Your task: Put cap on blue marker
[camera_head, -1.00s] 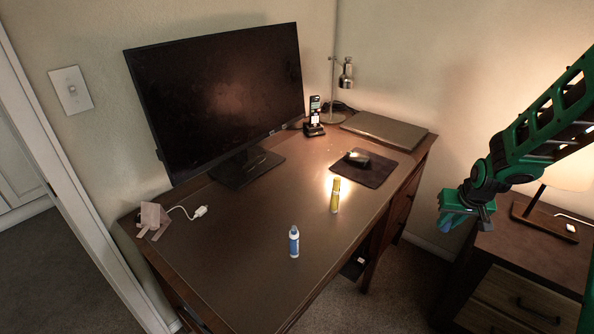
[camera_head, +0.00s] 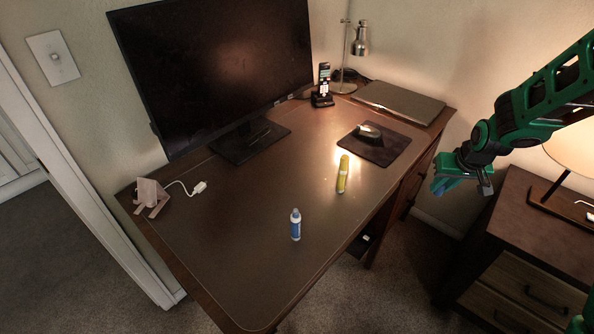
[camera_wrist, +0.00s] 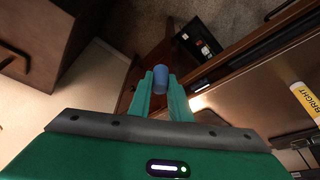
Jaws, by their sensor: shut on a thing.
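The blue marker (camera_head: 296,225) stands upright and uncapped on the desk (camera_head: 240,280), with a white body, a blue label and a bluish-grey tip. My gripper (camera_head: 446,187) hangs in the air to the right of the desk, well apart from the marker. In the wrist view my gripper (camera_wrist: 160,92) is shut on a blue cap (camera_wrist: 160,78), held between its green fingertips. The cap is too small to make out clearly in the head view.
A yellow marker (camera_head: 343,175) stands behind and right of the blue one; it also shows in the wrist view (camera_wrist: 306,100). A mouse pad (camera_head: 385,152), laptop (camera_head: 400,100), monitor (camera_head: 215,70) and phone dock (camera_head: 322,98) stand farther back. A nightstand (camera_head: 530,230) is at the right. The desk's front is clear.

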